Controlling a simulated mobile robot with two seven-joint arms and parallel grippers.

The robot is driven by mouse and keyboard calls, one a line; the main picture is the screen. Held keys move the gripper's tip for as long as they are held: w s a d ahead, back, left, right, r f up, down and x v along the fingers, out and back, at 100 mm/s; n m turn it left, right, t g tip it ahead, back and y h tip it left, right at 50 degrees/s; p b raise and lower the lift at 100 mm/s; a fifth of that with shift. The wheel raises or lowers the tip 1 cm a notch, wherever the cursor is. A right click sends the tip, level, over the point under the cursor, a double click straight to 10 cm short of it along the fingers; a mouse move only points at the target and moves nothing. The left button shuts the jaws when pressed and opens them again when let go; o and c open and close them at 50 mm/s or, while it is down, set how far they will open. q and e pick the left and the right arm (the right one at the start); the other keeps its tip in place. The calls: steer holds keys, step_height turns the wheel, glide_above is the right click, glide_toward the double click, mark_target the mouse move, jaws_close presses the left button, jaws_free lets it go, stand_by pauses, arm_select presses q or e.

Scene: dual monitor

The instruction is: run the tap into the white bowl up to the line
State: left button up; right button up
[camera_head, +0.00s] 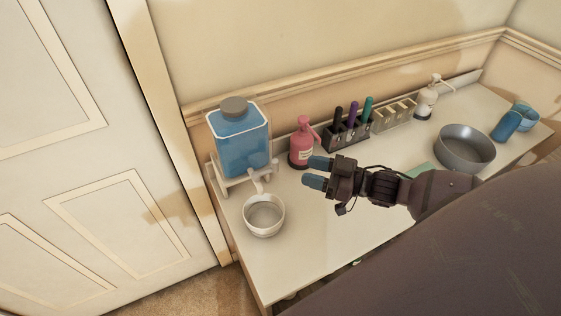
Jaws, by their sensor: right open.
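The white bowl (264,222) stands at the left end of the counter, below a small white tap (258,186). The tap is at the front of a clear dispenser of blue liquid (242,150) with a grey cap, held in a white stand. I cannot make out a stream or the line in the bowl; its inside looks greyish. My right gripper (316,172) is open and empty, its blue fingertips pointing left, right of the tap and bowl and apart from both. My left gripper is not in view.
A pink pump bottle (302,146) stands just behind my right gripper. Further right are a dark rack with pens (350,134), a white pump bottle (427,102), a grey pan (464,148) and a blue cup (507,126). The counter's front left (300,262) is clear.

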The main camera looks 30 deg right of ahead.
mark_target(276, 162)
steer(key=x, duration=0.8)
jaws_close()
steer(key=shift+s+a+r+m+t+h+p, duration=0.1)
steer(key=shift+s+r+m+t+h+p, duration=0.1)
steer(key=shift+m+t+h+p, duration=0.45)
steer(key=shift+s+a+f+m+t+h+p, duration=0.15)
steer(key=shift+s+m+t+h+p, duration=0.3)
steer(key=shift+m+h+p, duration=0.45)
steer(key=shift+s+a+r+m+t+h+p, duration=0.1)
steer(key=shift+s+a+m+t+h+p, duration=0.35)
steer(key=shift+h+p, duration=0.75)
steer(key=shift+s+a+f+m+t+h+p, duration=0.1)
steer(key=shift+s+m+t+h+p, duration=0.35)
steer(key=shift+m+h+p, duration=0.6)
steer(key=shift+w, duration=0.15)
